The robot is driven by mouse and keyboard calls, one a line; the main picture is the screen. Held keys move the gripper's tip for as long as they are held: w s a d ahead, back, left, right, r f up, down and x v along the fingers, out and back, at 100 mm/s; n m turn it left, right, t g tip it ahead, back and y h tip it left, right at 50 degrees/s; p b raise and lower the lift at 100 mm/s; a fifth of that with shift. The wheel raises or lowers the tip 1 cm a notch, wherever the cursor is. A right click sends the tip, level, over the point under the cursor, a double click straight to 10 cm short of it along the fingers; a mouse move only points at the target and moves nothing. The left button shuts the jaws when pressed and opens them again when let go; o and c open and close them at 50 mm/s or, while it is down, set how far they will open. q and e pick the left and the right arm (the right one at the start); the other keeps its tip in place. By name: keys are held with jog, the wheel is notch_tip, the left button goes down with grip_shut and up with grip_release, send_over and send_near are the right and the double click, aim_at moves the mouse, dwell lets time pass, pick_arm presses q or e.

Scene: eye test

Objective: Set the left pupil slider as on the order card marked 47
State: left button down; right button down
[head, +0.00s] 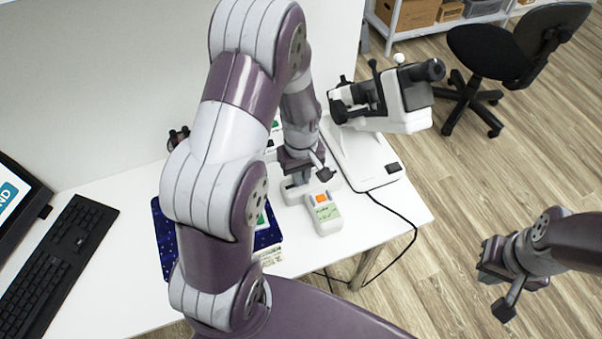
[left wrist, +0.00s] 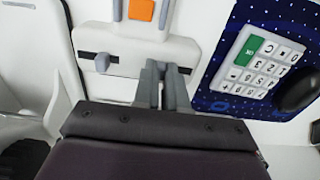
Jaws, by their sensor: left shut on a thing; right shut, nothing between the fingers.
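The white pupil meter (head: 326,221) lies on the desk, with an orange button and a greenish display. Its wide end has slider slots; one grey slider knob (left wrist: 102,62) shows in the left part of the left wrist view, clear of my fingers. My left gripper (head: 300,179) is over the wide end. In the left wrist view its fingers (left wrist: 165,88) are shut at the other side of that end, on a slider knob that they hide. My right gripper (head: 487,268) is shut and empty, off to the right over the floor. I cannot make out a card marked 47.
A blue starry mat (head: 164,240) with a white keypad (left wrist: 258,68) and a dark rounded object (left wrist: 297,91) lies beside the meter. A white lensmeter-like instrument (head: 405,105) stands behind right. A keyboard (head: 58,262) is at left. My left arm hides much of the desk.

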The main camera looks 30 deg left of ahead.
pick_arm(q)
jog(key=shift+s+a+r+p, duration=0.25)
jog(key=shift+p, duration=0.35)
jog(key=shift+f, duration=0.2)
jog(key=c, duration=1.2)
grip_release()
jog(key=shift+o, duration=0.2)
notch_tip(320, 180, up, 13)
jog(key=shift+f+p, duration=0.15)
jog(key=shift+p, duration=0.15)
